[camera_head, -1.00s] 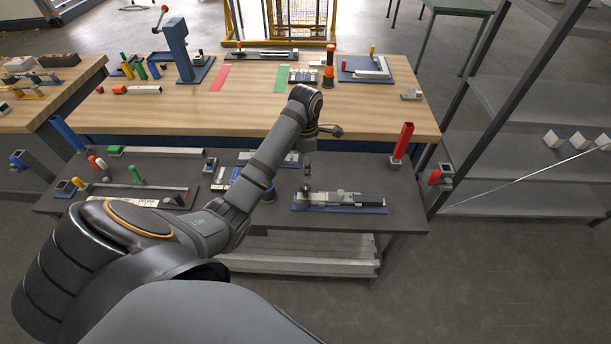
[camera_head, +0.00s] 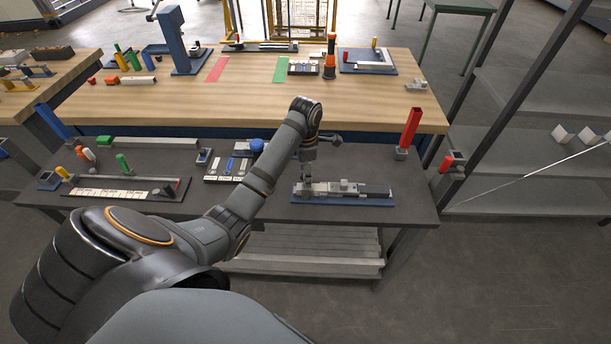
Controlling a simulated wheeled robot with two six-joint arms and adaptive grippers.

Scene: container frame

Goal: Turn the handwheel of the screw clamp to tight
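The screw clamp (camera_head: 348,188) lies on a blue base plate (camera_head: 350,202) near the front edge of the dark bench. It is a long grey metal body. Its left end, where the handwheel seems to be, is mostly hidden by my gripper. My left gripper (camera_head: 307,184) points straight down over that left end, very close to it or touching; I cannot tell which. The fingers are too small to show whether they are open or shut. My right gripper is not in view.
The dark bench (camera_head: 408,207) also carries a red upright block (camera_head: 411,128) at right and a tray with white labels (camera_head: 128,190) at left. The wooden workbench (camera_head: 240,100) stands behind. A grey shelf rack (camera_head: 530,140) is at the right.

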